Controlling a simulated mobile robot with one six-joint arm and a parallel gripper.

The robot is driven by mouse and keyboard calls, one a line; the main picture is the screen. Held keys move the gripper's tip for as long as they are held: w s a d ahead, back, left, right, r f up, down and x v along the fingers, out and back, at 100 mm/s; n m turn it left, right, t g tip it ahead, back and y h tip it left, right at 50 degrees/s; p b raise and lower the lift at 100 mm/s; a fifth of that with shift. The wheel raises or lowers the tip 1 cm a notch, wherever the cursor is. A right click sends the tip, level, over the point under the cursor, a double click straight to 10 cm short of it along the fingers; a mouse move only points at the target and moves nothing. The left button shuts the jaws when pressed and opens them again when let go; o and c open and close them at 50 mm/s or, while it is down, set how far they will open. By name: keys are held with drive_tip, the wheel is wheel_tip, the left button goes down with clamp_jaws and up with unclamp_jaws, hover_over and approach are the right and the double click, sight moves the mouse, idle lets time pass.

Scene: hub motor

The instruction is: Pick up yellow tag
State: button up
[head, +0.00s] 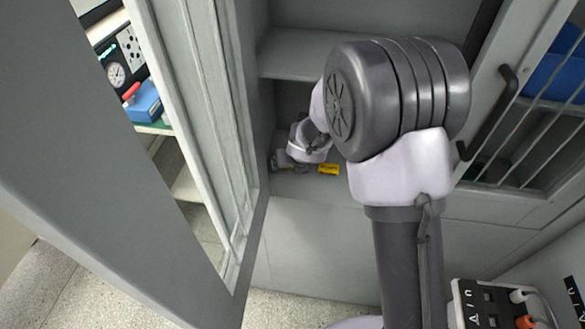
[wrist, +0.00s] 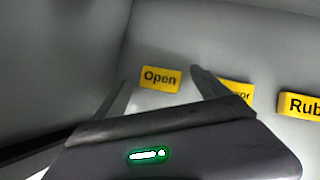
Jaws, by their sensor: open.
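Three yellow tags with black lettering lie on a pale grey surface in the wrist view. A second, ending in "or" (wrist: 239,92), is partly hidden behind my right finger. A third, starting "Rub" (wrist: 301,105), is cut off by the right edge. My gripper (wrist: 159,80) is open with nothing between its fingers; whether it touches the surface I cannot tell. In the head view, my gripper (head: 288,160) is inside a cabinet compartment, left of one visible yellow tag (head: 328,169).
The grey cabinet (head: 320,245) has a shelf (head: 290,55) above the compartment. An open grey door (head: 120,190) stands at left. A barred door with a black handle (head: 488,112) is at right. A blue box (head: 143,102) sits on a shelf beyond the left door.

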drive_tip(key=c, duration=1.4)
drive_tip(key=shift+r, duration=0.1)
